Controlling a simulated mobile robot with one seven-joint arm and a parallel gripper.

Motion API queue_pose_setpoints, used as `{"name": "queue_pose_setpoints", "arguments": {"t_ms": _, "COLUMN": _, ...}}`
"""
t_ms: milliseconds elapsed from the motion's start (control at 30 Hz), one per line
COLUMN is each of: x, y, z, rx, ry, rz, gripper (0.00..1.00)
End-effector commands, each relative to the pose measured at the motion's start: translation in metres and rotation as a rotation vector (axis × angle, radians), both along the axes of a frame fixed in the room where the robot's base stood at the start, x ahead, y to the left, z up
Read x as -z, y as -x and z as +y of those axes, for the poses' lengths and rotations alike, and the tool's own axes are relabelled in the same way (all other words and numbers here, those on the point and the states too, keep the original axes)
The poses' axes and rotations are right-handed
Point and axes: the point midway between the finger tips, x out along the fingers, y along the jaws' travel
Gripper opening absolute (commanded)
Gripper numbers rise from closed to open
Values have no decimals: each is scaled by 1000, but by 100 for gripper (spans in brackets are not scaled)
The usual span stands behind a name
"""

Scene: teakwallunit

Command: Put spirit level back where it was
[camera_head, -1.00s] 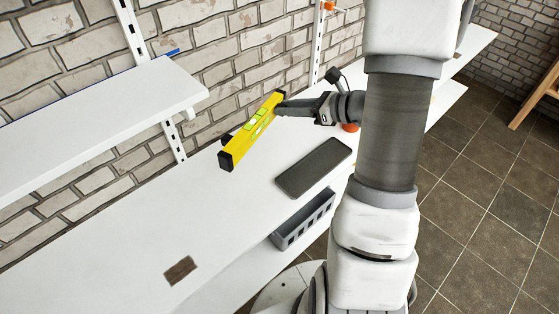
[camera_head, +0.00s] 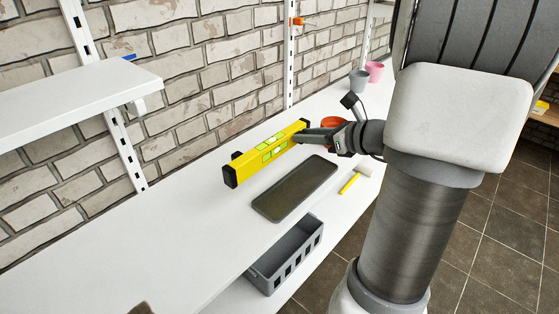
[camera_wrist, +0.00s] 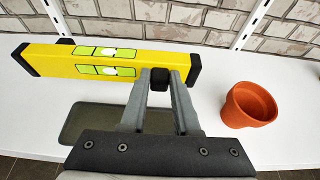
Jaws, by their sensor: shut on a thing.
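The yellow spirit level (camera_head: 266,154) has black end caps and green vial windows. My gripper (camera_head: 303,136) is shut on it near its right end. In the wrist view the spirit level (camera_wrist: 105,61) lies across the picture, and my gripper (camera_wrist: 160,78) has its fingers at the level's right part. The level appears to be just above the white shelf (camera_head: 150,240); whether it touches the surface I cannot tell.
A dark flat tablet-like slab (camera_head: 295,188) lies on the shelf in front of the level. A terracotta pot (camera_wrist: 249,105) stands to the right. Grey (camera_head: 359,80) and pink (camera_head: 375,71) pots stand farther back. The shelf's left part is clear.

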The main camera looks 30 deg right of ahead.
Motion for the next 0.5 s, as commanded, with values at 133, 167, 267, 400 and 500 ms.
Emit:
{"name": "queue_pose_setpoints", "arguments": {"t_ms": 133, "x": 25, "y": -34, "z": 9, "rx": -5, "ry": -1, "rz": -1, "gripper": 0}}
{"name": "queue_pose_setpoints", "arguments": {"t_ms": 167, "x": 28, "y": -40, "z": 11, "rx": -3, "ry": -1, "rz": -1, "gripper": 0}}
{"name": "queue_pose_setpoints", "arguments": {"t_ms": 267, "x": 36, "y": -55, "z": 14, "rx": -3, "ry": 0, "rz": -2, "gripper": 0}}
{"name": "queue_pose_setpoints", "arguments": {"t_ms": 400, "x": 41, "y": -65, "z": 16, "rx": 0, "ry": 1, "rz": -1, "gripper": 0}}
{"name": "queue_pose_setpoints", "arguments": {"t_ms": 500, "x": 47, "y": -66, "z": 16, "rx": 1, "ry": -1, "rz": -1, "gripper": 0}}
